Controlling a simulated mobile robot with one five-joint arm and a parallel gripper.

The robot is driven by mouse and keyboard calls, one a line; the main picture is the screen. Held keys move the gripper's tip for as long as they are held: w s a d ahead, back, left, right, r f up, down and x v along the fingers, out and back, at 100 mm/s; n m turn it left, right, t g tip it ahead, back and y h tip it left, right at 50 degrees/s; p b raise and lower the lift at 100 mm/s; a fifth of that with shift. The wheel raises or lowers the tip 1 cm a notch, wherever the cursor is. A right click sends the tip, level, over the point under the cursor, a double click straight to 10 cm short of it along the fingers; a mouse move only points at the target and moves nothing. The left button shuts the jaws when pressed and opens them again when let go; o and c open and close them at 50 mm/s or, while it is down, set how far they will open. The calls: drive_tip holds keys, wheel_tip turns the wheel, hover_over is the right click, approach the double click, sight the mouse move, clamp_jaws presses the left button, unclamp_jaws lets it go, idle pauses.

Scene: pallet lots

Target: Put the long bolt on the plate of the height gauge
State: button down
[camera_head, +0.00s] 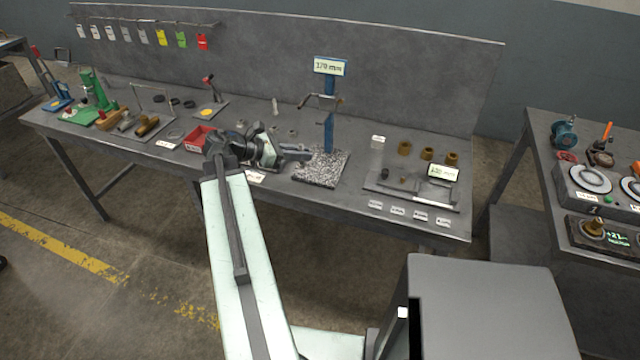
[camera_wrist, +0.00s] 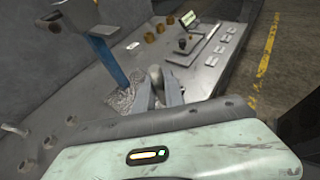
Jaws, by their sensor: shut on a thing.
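The height gauge has a blue column (camera_head: 328,125), a display reading 170 mm (camera_head: 331,67) and a speckled granite plate (camera_head: 322,170). In the wrist view the column (camera_wrist: 108,62) and the plate (camera_wrist: 121,98) are left of my fingers. My gripper (camera_head: 304,152) reaches in from the left, beside the column and over or near the plate's left rear part. Its fingers (camera_wrist: 158,95) are shut on a grey metal piece (camera_wrist: 154,74) with a rounded end, apparently the long bolt. Most of it is hidden between the fingers, and I cannot tell whether it touches the plate.
A red bin (camera_head: 198,138) stands left of my gripper. Small metal parts (camera_head: 291,132) stand behind it. Right of the gauge are a grey tray (camera_head: 410,191), several brass parts (camera_head: 427,153) and a display (camera_head: 443,173). A gauge arm (camera_head: 318,100) juts from the column above the plate.

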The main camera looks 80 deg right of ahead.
drive_tip(key=w+a+f+b, duration=0.1)
drive_tip(key=w+a+f, duration=0.1)
drive_tip(key=w, duration=0.4)
drive_tip(key=b, duration=0.1)
hover_over(327, 164)
drive_tip(key=w, duration=0.2)
drive_tip(key=shift+w+a+f+n+h, duration=0.1)
drive_tip(key=shift+f+n+h, duration=0.05)
drive_tip(key=shift+f, duration=0.25)
drive_tip(key=shift+w+a+f+n+h, duration=0.1)
drive_tip(key=shift+f+n+h, duration=0.05)
drive_tip(key=shift+f, duration=0.25)
drive_tip(key=shift+s+d+f+b, duration=0.1)
drive_tip(key=shift+s+d+b, duration=0.2)
drive_tip(key=shift+s+d, duration=0.15)
wheel_tip(327, 164, down, 4)
drive_tip(key=b, duration=0.3)
drive_tip(key=shift+w+b, duration=0.1)
drive_tip(key=shift+b, duration=0.3)
drive_tip(key=shift+a+r, duration=0.1)
drive_tip(key=shift+r, duration=0.2)
drive_tip(key=shift+f, duration=0.15)
drive_tip(key=c, duration=1.8)
unclamp_jaws()
drive_tip(key=shift+f, duration=0.1)
drive_tip(key=shift+c, duration=0.2)
drive_tip(key=o, duration=0.4)
drive_tip(key=shift+o, duration=0.2)
